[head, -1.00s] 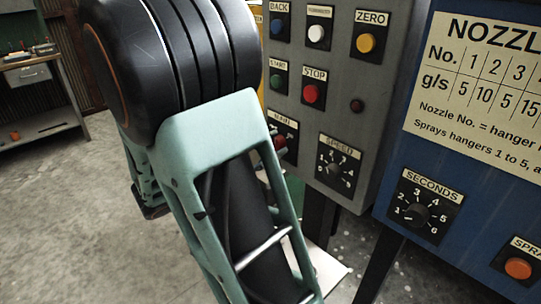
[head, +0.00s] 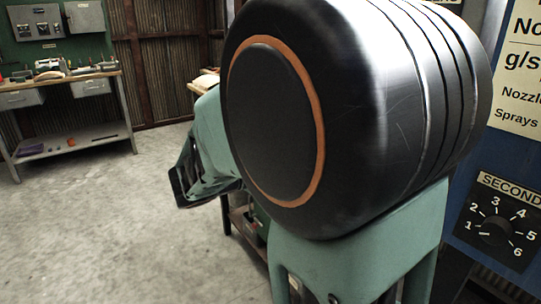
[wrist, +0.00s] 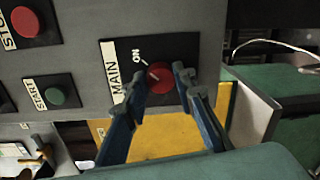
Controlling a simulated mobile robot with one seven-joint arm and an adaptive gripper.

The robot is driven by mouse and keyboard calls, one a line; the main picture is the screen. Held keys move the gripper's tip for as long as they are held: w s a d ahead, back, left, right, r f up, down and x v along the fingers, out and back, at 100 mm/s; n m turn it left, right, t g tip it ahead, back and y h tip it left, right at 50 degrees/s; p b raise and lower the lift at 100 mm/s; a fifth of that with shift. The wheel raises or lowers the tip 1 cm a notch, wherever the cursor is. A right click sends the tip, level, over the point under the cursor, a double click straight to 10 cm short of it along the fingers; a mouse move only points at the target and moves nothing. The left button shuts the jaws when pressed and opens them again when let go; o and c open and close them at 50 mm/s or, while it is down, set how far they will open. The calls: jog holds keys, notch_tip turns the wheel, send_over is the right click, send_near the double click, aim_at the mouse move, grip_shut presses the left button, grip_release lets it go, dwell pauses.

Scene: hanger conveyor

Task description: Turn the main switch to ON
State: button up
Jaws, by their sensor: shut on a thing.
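The main switch (wrist: 160,77) is a round red knob on a black plate marked MAIN, in the middle of the wrist view. In the head view my arm hides the switch and the gripper.
A green START button (wrist: 57,95) and a red STOP button (wrist: 27,21) sit left of the switch on the grey panel. A blue panel with a SECONDS dial (head: 496,230) stands at the right of the head view. A workbench (head: 70,85) stands far left, with open floor before it.

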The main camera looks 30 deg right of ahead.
dwell(0.3)
jog(key=o, duration=1.2)
jog(key=shift+c, duration=0.2)
jog(key=shift+a, duration=0.1)
jog(key=a, duration=1.1)
jog(key=shift+s+a+r, duration=0.3)
jog(key=shift+s+a, duration=0.1)
jog(key=shift+s, duration=0.05)
